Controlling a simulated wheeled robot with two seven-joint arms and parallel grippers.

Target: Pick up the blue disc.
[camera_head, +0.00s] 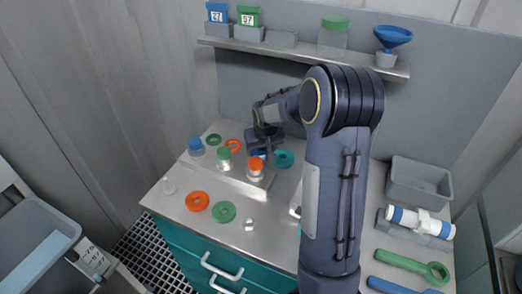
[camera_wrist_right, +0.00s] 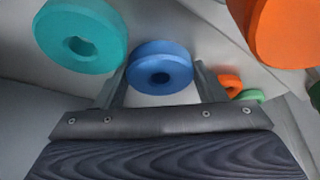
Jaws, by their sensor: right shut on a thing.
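The blue disc (camera_wrist_right: 160,68) is a thick ring with a small centre hole. In the right wrist view it sits between the two fingers of my right gripper (camera_wrist_right: 162,85), which is shut on it. In the head view my right gripper (camera_head: 262,148) is over the back of the raised bench step, and only a small bit of the blue disc (camera_head: 259,155) shows past the fingers. I cannot tell whether the disc touches the step. My left gripper is not in view.
A teal ring (camera_head: 284,158) lies beside my gripper. Orange (camera_head: 197,201) and green (camera_head: 224,211) rings lie on the lower bench. A shelf (camera_head: 300,53) hangs behind.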

